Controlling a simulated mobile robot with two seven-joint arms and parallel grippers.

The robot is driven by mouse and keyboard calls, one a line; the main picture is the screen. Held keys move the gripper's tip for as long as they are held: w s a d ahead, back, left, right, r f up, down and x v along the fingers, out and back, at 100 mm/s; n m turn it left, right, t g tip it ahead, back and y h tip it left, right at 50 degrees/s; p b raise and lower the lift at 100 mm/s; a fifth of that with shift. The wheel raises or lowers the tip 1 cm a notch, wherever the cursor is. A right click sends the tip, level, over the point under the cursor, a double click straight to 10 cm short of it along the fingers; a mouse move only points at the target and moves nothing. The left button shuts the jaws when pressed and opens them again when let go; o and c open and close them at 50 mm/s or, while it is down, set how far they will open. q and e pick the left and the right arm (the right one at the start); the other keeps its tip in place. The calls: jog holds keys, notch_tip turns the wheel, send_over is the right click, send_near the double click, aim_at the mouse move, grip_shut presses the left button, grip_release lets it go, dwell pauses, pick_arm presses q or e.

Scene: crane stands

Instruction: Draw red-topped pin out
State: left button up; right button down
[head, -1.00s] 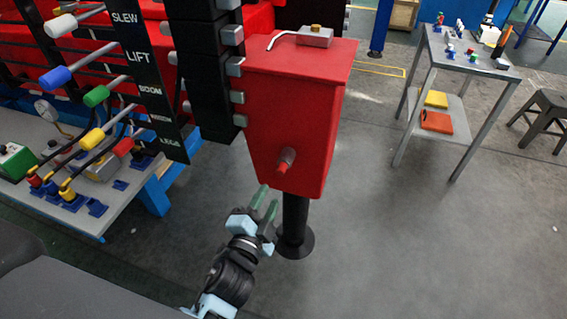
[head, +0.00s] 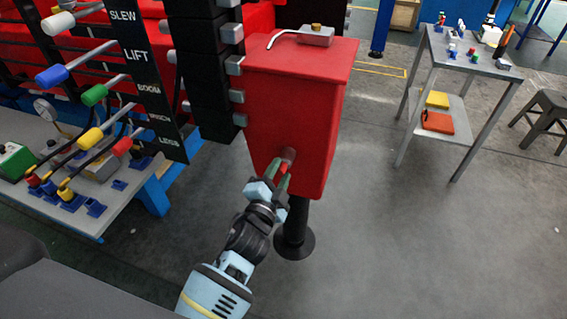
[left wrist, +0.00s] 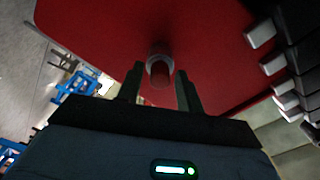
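The red-topped pin (head: 284,167) sticks out of a grey collar low on the front of the red box (head: 300,100). In the left wrist view the pin (left wrist: 160,72) shows end-on between the two fingers. My left gripper (head: 279,176) is at the pin, its fingers on either side of the red top. In the left wrist view my left gripper (left wrist: 160,80) is open, with gaps between the fingers and the pin. The fingers partly hide the pin in the head view. My right gripper is not in view.
A black leg with a round foot (head: 294,242) stands under the box. A lever panel (head: 145,85) and a blue-framed bench (head: 150,195) are at the left. A small tool and bent rod (head: 315,36) lie on the box.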

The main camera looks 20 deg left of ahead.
aim_at(280, 173)
pick_arm(q)
jog(key=shift+c, duration=0.2)
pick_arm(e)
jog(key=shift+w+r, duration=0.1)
pick_arm(q)
jog(key=c, duration=0.7)
grip_shut()
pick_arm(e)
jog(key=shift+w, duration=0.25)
pick_arm(q)
jog(key=shift+s, duration=1.6)
jog(key=shift+s+p, duration=0.35)
jog(key=shift+s, duration=0.15)
jog(key=s, duration=0.3)
jog(key=shift+a, duration=0.1)
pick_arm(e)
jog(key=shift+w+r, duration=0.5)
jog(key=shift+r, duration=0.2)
